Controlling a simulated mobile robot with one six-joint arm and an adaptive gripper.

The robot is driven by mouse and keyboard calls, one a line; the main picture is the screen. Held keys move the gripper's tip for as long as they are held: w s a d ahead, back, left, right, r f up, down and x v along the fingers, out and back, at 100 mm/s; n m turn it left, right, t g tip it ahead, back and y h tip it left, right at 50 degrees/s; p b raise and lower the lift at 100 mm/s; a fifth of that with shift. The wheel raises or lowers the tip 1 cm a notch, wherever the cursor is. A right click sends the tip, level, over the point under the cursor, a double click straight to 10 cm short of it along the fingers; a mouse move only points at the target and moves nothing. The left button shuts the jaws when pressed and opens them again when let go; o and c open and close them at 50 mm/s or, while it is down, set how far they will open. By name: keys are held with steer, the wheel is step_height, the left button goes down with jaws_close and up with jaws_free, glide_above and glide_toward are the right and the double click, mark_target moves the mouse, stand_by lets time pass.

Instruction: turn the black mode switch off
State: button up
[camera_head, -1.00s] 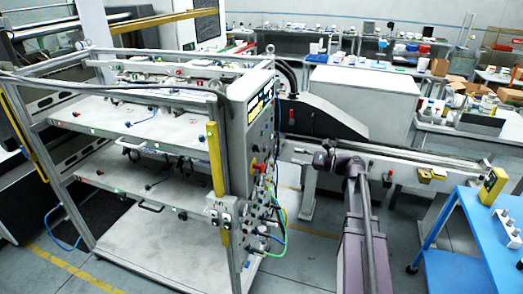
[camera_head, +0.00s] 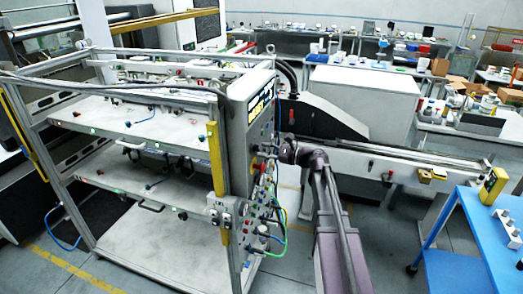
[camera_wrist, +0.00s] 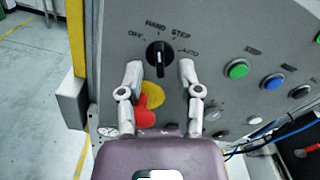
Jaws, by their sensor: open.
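The black mode switch (camera_wrist: 159,54) is a round knob on the grey control panel in the wrist view, upper middle. Its bar stands about upright. Printed labels OFF, HAND, STEP and AUTO run around it from left to right; the exact setting is hard to tell. My gripper (camera_wrist: 160,71) is open, with one finger on each side just below the knob and the knob between them in the picture. I cannot tell if they touch it. In the head view my gripper (camera_head: 268,150) is at the panel's side face, and the switch cannot be made out.
Below the switch are a red knob (camera_wrist: 144,117) and a yellow disc (camera_wrist: 152,94), partly between my fingers. A green button (camera_wrist: 237,69) and a blue button (camera_wrist: 273,81) sit to the right. Cables (camera_wrist: 270,135) hang lower right. A yellow post (camera_wrist: 76,35) stands left.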

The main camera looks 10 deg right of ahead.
steer(key=shift+w+a, duration=0.35)
steer(key=shift+a, duration=0.25)
jaws_close()
steer(key=shift+n, duration=0.4)
steer(key=n, duration=0.4)
steer(key=shift+s+n, duration=0.1)
steer(key=shift+n, duration=2.1)
